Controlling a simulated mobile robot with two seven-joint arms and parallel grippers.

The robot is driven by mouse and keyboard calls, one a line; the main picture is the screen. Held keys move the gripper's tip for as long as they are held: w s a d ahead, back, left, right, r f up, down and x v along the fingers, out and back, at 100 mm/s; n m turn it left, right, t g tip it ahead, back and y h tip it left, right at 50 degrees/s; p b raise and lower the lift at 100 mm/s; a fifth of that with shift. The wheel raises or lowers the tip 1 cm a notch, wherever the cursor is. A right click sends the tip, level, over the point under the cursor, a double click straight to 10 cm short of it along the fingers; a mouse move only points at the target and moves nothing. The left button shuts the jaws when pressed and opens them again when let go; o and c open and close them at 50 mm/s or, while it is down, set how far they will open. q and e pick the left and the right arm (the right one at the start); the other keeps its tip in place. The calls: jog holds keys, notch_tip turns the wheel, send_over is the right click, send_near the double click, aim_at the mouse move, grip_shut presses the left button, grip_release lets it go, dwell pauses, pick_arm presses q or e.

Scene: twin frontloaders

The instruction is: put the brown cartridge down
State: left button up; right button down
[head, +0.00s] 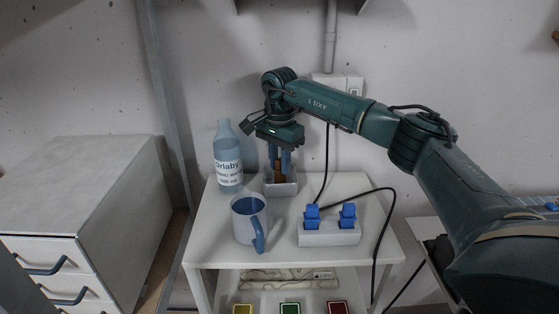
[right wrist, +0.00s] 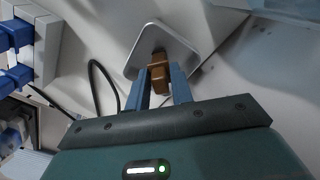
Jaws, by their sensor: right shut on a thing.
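The brown cartridge (right wrist: 159,75) is between the blue fingers of my right gripper (right wrist: 162,86), which is shut on it. In the head view my right gripper (head: 280,162) points down at the back of the white table, and the cartridge (head: 280,170) shows between its fingers. The holder also shows in the right wrist view (right wrist: 186,47). My left gripper is not in view.
A bottle (head: 228,160) stands left of the holder and a blue mug (head: 247,222) in front of it. A white block with two blue-topped pieces (head: 329,236) stands to the right, near a black cable (head: 381,230). A shelf below holds yellow, green and red items.

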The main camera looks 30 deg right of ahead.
jog(key=shift+f, duration=0.15)
jog(key=c, duration=1.2)
grip_release()
jog(key=shift+c, duration=0.2)
notch_tip(320, 180, up, 12)
jog(key=shift+r, duration=0.2)
jog(key=shift+f, duration=0.1)
